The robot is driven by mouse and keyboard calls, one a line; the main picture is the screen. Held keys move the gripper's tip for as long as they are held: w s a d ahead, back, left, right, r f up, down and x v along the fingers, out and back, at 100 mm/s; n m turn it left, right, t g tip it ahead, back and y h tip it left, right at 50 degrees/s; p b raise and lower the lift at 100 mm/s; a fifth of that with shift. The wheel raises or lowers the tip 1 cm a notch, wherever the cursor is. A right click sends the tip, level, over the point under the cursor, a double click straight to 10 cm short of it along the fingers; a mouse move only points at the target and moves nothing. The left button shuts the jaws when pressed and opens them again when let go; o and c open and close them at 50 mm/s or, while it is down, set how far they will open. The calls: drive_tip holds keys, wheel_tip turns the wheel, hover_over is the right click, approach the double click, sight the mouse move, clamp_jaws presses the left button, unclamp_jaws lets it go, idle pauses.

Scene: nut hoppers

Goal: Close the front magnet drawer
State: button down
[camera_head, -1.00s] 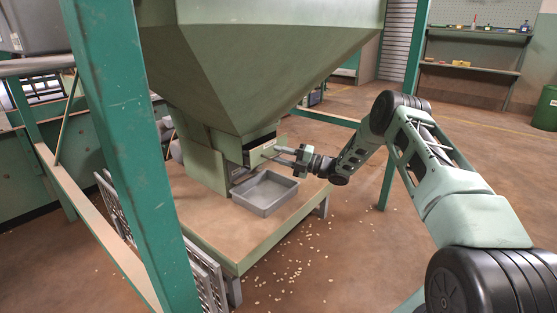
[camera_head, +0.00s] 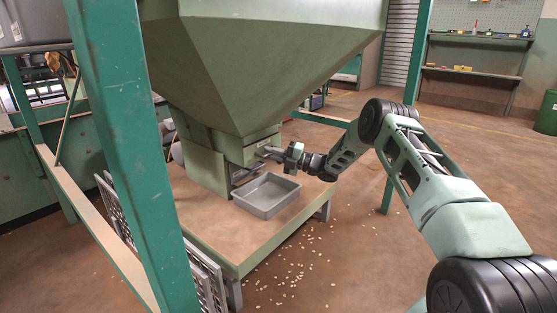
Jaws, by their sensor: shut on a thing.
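The front magnet drawer (camera_head: 253,153) is at the lower outlet of the green hopper (camera_head: 255,70), above the metal tray. Its light green front panel looks close to the outlet body, with no clear gap visible. Its handle is small and largely hidden by the fingers. My gripper (camera_head: 270,152) reaches in from the right and is shut at the front of the drawer, on its handle.
A grey metal tray (camera_head: 268,208) stands on the wooden-topped platform (camera_head: 215,238) just below the drawer. A green post (camera_head: 120,140) rises at the left front. Pale nuts (camera_head: 290,262) lie scattered on the floor, which is open at the right.

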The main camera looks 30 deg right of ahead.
drive_tip(key=shift+w, duration=0.2)
drive_tip(key=c, duration=1.5)
unclamp_jaws()
drive_tip(key=shift+a, duration=0.1)
drive_tip(key=shift+s+d+f+p, duration=0.1)
drive_tip(key=shift+s+d+p, duration=0.1)
drive_tip(key=shift+p, duration=0.1)
drive_tip(key=p+v, duration=0.6)
drive_tip(key=v, duration=1.1)
